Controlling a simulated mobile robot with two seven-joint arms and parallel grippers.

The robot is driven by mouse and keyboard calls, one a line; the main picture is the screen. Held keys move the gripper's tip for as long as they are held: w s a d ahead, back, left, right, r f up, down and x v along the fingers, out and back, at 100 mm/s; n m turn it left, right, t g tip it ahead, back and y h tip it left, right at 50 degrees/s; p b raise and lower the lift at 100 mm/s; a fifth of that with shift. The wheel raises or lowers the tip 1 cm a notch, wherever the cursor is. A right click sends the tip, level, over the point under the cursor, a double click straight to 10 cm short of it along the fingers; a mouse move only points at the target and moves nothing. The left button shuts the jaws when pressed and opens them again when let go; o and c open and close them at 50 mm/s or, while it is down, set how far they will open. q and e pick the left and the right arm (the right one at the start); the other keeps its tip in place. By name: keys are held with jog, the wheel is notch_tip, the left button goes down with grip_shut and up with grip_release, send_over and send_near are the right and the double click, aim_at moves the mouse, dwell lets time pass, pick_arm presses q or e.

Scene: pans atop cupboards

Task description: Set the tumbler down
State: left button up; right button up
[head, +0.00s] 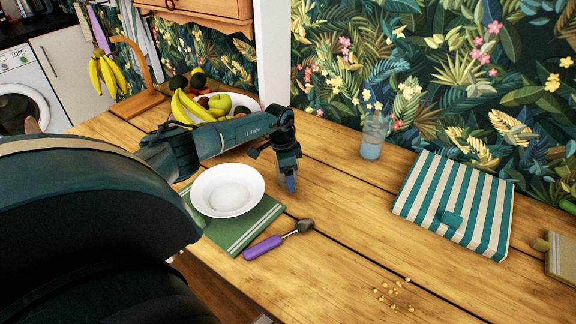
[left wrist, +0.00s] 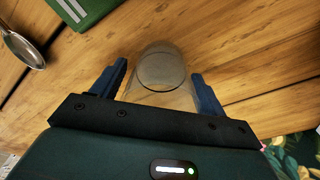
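The clear tumbler (left wrist: 160,75) is between the two blue fingers of my left gripper (left wrist: 160,78) in the left wrist view. The fingers sit close along both sides of it, and the gripper looks shut on it. In the head view my left gripper (head: 289,183) points down at the wooden table, right of the white bowl. The tumbler is faint there and partly hidden by the fingers. I cannot tell whether its base touches the table. My right gripper is not in view.
A white bowl (head: 228,190) sits on a green cloth (head: 240,232), with a purple-handled scoop (head: 265,246) beside it. A glass with water (head: 373,138), a striped box (head: 455,203), a fruit bowl and crumbs (head: 392,293) are on the table.

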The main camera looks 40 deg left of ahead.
pick_arm(q)
jog(key=shift+o, duration=0.4)
jog(key=shift+r, duration=0.6)
notch_tip(320, 180, up, 11)
jog(key=s, duration=0.1)
jog(key=shift+a+p, duration=0.4)
